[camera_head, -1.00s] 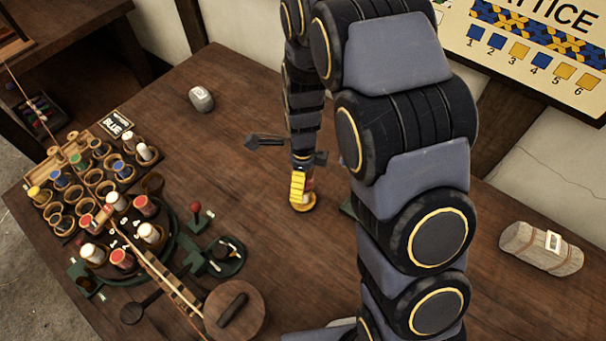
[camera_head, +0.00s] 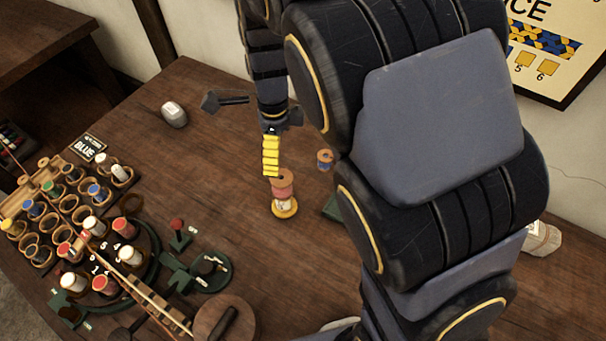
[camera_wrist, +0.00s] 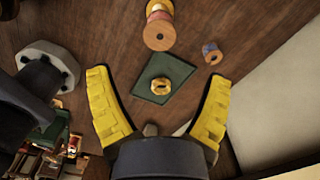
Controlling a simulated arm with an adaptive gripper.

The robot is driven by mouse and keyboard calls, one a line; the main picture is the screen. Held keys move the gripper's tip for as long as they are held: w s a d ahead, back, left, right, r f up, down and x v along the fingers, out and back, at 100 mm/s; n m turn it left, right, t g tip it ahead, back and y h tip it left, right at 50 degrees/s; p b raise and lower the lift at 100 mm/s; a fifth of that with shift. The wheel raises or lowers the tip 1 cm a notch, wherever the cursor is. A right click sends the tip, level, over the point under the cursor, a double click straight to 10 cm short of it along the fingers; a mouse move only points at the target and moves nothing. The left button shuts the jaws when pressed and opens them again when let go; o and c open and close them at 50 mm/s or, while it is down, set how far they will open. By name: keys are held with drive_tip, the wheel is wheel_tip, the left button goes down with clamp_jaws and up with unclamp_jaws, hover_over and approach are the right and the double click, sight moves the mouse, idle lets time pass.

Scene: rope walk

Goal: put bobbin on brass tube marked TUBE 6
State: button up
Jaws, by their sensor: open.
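A pink bobbin with orange-tan ends (camera_head: 282,186) stands upright over a white part with a yellow round base (camera_head: 285,210) on the table. The same stack shows at the top of the wrist view (camera_wrist: 159,28). My gripper (camera_head: 271,174) is above and just left of it in the head view. I cannot read any TUBE 6 mark or see a brass tube in the stack.
A small blue bobbin (camera_head: 325,160) stands nearby. A green plate with a brass ring-like piece (camera_wrist: 163,86) lies below my gripper. At left are a rack of bobbins (camera_head: 62,196) and a round green stand (camera_head: 158,262). A grey weight (camera_head: 174,115) sits behind.

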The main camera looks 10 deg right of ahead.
drive_tip(key=s+d+r+n, duration=0.1)
drive_tip(key=s+r+n, duration=0.2)
drive_tip(key=s+n, duration=0.4)
drive_tip(key=s+d+r+n+g, duration=0.1)
drive_tip(key=s+d+r+n, duration=0.1)
drive_tip(key=s+n, duration=0.6)
drive_tip(key=s+d+r+n, duration=0.1)
drive_tip(key=s+r+n, duration=0.2)
drive_tip(key=s+n, duration=0.4)
drive_tip(key=shift+s+d+r+g, duration=0.3)
drive_tip(key=shift+s+d+r, duration=0.1)
drive_tip(key=shift+s, duration=0.25)
